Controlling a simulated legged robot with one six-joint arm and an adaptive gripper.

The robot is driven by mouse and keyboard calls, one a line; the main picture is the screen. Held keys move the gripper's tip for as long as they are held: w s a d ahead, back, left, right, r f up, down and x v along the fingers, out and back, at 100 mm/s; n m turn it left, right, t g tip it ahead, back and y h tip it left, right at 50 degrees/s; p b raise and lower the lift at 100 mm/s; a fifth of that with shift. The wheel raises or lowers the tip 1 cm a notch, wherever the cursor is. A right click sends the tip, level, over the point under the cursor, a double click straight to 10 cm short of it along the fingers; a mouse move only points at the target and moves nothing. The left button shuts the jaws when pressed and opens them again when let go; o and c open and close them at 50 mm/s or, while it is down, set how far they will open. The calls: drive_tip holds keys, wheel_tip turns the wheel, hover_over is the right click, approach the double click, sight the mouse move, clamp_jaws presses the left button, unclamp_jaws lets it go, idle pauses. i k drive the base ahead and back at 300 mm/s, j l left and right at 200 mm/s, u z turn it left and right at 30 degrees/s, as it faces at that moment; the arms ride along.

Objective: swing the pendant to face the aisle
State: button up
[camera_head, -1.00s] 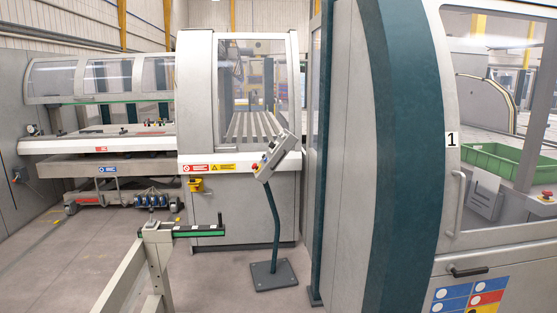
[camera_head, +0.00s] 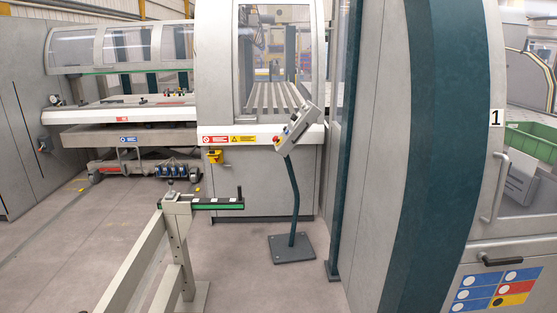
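The pendant (camera_head: 298,128) is a tilted grey control box with a red button and other small buttons on its left edge. It sits atop a bent teal post (camera_head: 293,195) on a dark square floor plate (camera_head: 292,248). The pendant stands in front of the grey machine cabinet, near the middle of the view. Its face is seen at a steep angle, and fine detail on it is too small to tell. My gripper is not in view.
A grey rail stand (camera_head: 176,235) with a green-edged arm (camera_head: 215,203) stands front left of the pendant. A teal and grey enclosure (camera_head: 445,150) with a door handle fills the right. Open floor (camera_head: 70,245) lies at left; a green crate (camera_head: 532,140) shows far right.

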sight(309, 113)
drive_tip(key=i+j, duration=0.1)
drive_tip(key=i, duration=0.65)
drive_tip(key=i+j, duration=0.1)
drive_tip(key=i, duration=0.7)
drive_tip(key=i+j, duration=0.1)
drive_tip(key=i, duration=0.65)
drive_tip(key=i+j, duration=0.1)
drive_tip(key=i, duration=0.7)
drive_tip(key=i+j, duration=0.1)
drive_tip(key=i, duration=0.65)
drive_tip(key=l+z, duration=0.05)
